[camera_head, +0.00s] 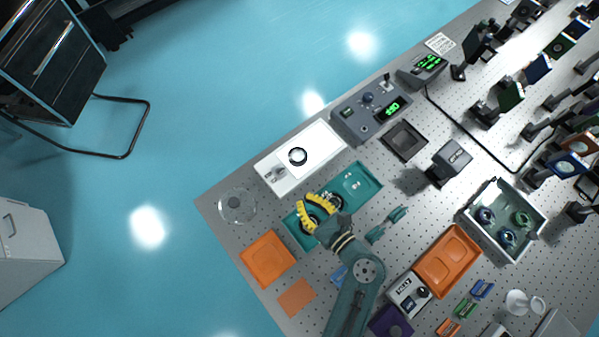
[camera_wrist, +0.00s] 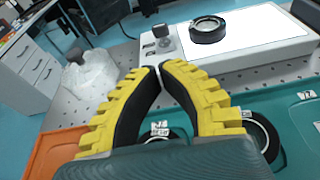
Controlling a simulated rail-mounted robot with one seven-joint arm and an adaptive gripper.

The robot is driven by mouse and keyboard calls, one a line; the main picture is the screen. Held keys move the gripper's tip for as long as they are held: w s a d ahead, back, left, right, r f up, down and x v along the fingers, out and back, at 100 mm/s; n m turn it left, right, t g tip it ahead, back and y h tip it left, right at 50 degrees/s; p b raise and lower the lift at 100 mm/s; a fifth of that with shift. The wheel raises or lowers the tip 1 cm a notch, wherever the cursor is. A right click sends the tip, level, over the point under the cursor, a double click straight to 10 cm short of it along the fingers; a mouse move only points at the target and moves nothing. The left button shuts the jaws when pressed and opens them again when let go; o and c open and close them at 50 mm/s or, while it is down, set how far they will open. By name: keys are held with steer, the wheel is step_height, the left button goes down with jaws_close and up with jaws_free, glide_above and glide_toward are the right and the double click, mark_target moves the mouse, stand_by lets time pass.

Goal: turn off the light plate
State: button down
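The light plate (camera_head: 318,143) is a white box with a bright white top near the table's upper left edge. It also shows in the wrist view (camera_wrist: 265,30), at the upper right. A small knob or lever (camera_wrist: 162,36) and a small dark switch-like part (camera_wrist: 148,47) sit on its left end. A black-rimmed round piece (camera_wrist: 208,30) lies on the bright top. My gripper (camera_head: 304,203) is above the teal tray, apart from the light plate.
The teal tray (camera_head: 368,186) with round pieces lies below the fingers. A clear round dish (camera_head: 237,206) and an orange tray (camera_head: 267,259) are to the left. A grey control box with a green display (camera_head: 371,110) stands beyond the plate.

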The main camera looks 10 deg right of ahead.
mark_target(287, 185)
steer(key=b+x, duration=0.1)
steer(key=x, duration=0.7)
steer(key=shift+w+a, duration=0.2)
